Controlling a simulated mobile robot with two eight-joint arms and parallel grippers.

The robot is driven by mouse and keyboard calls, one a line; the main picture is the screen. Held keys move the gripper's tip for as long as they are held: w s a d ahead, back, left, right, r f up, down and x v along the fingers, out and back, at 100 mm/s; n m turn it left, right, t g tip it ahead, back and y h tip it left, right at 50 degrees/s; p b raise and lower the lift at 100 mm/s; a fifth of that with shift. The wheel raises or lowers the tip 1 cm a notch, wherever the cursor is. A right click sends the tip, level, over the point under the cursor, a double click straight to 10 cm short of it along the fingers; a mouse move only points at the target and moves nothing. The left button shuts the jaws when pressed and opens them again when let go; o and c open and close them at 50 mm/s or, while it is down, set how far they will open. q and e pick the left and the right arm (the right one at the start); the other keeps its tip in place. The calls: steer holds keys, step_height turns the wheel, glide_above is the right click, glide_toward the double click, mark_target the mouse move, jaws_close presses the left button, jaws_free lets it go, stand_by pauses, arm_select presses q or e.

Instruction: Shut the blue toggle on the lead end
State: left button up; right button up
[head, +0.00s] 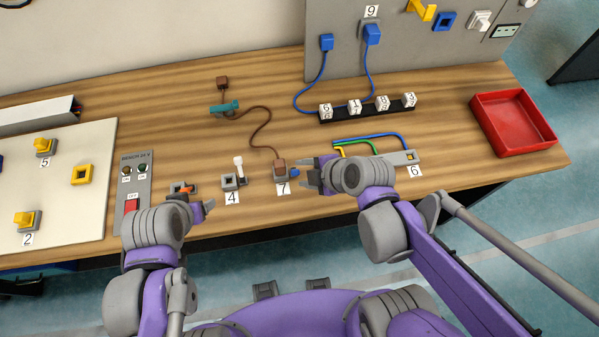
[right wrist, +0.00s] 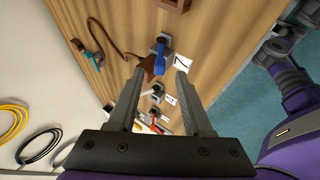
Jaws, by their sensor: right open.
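The blue toggle (head: 295,172) sits on a grey fitting at label 7, where the brown lead (head: 266,127) ends in a brown plug (head: 280,163). In the right wrist view the blue toggle (right wrist: 160,46) stands out from the fitting, beyond the fingertips, near the brown plug (right wrist: 147,66). My right gripper (head: 305,177) is open and empty, just right of the toggle in the head view; its fingers (right wrist: 159,78) show apart. I see no contact with the toggle. My left gripper (head: 196,199) is low by an orange-topped piece; its jaws are unclear.
A grey fitting with a white lever (head: 238,168) stands at label 4. Blue, green and yellow wires run to a fitting (head: 410,157) at label 6. A black rack (head: 367,109) of numbered blocks and a red tray (head: 513,122) lie further back and right.

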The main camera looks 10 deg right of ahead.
mark_target(295, 171)
steer(key=shift+b+x, duration=0.35)
steer(key=shift+x, duration=1.05)
jaws_close()
